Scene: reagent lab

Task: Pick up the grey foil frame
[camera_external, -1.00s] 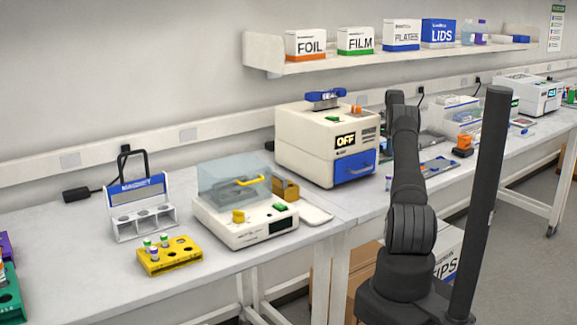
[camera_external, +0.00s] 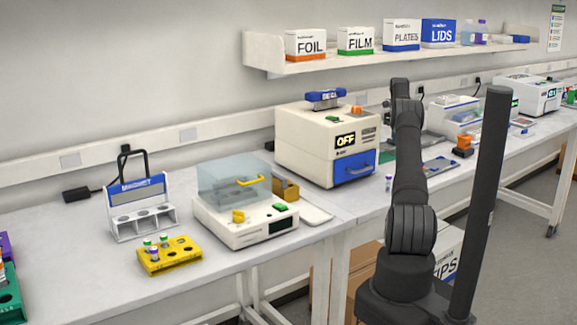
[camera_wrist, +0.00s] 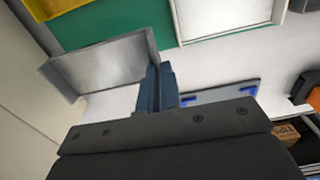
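The grey foil frame (camera_wrist: 100,66) is a shallow metallic tray shape in the wrist view, at the upper left. It sits at an angle and overlaps the edge of a green surface. My gripper (camera_wrist: 160,72) shows two dark blue fingers close together at the frame's right end. The frame's right wall runs down between the fingertips, so the gripper looks shut on it. Whether the frame is clear of the surface below is hard to tell. In the external view my arm hides the gripper and the frame.
A green surface (camera_wrist: 110,22) and a white tray (camera_wrist: 225,15) lie beyond the frame. A grey plate with blue marks (camera_wrist: 220,93) lies to the right of the fingers. In the external view a cream machine with a blue drawer (camera_external: 325,145) stands left of my arm.

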